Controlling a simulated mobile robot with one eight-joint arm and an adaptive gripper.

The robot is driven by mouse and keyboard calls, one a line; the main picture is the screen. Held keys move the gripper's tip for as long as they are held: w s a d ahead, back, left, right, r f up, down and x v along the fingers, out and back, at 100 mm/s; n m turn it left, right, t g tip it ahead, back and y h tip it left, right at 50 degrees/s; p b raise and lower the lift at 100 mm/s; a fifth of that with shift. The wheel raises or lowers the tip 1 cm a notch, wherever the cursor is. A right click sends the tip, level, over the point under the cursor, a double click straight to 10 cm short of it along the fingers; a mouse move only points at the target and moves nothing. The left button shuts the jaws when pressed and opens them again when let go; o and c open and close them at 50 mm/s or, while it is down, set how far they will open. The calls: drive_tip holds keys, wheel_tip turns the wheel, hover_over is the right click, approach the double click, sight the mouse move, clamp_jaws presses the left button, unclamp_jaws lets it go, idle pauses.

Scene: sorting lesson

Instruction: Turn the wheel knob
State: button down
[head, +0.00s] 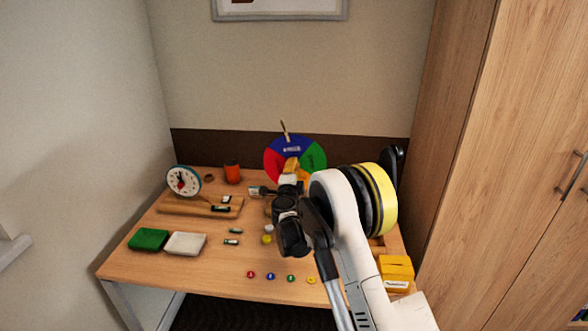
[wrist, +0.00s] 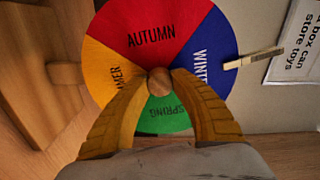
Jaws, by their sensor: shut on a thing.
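The season wheel (head: 280,147) stands upright at the back of the table. It shows blue on top, red at left and green at right in the head view. In the wrist view the wheel (wrist: 150,55) has red AUTUMN, blue WINTER, green SPRING and yellow sectors. Its round wooden knob (wrist: 159,82) sits at the centre, between the two yellow fingertips of my gripper (wrist: 160,85). My gripper is shut on the knob. In the head view my gripper (head: 296,170) covers the wheel's lower part. A wooden peg (wrist: 253,59) points at the blue WINTER sector.
A clock (head: 183,181), an orange cup (head: 232,172) and a wooden board (head: 180,207) stand at left. Green (head: 148,240) and white (head: 185,244) boxes lie in front. Several small coloured discs (head: 270,276) lie near the front edge. Yellow boxes (head: 396,268) are at right.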

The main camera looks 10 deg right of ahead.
drive_tip(key=shift+m, duration=0.9)
drive_tip(key=c, duration=1)
unclamp_jaws()
drive_tip(key=v, duration=1.2)
drive_tip(key=shift+r, duration=0.15)
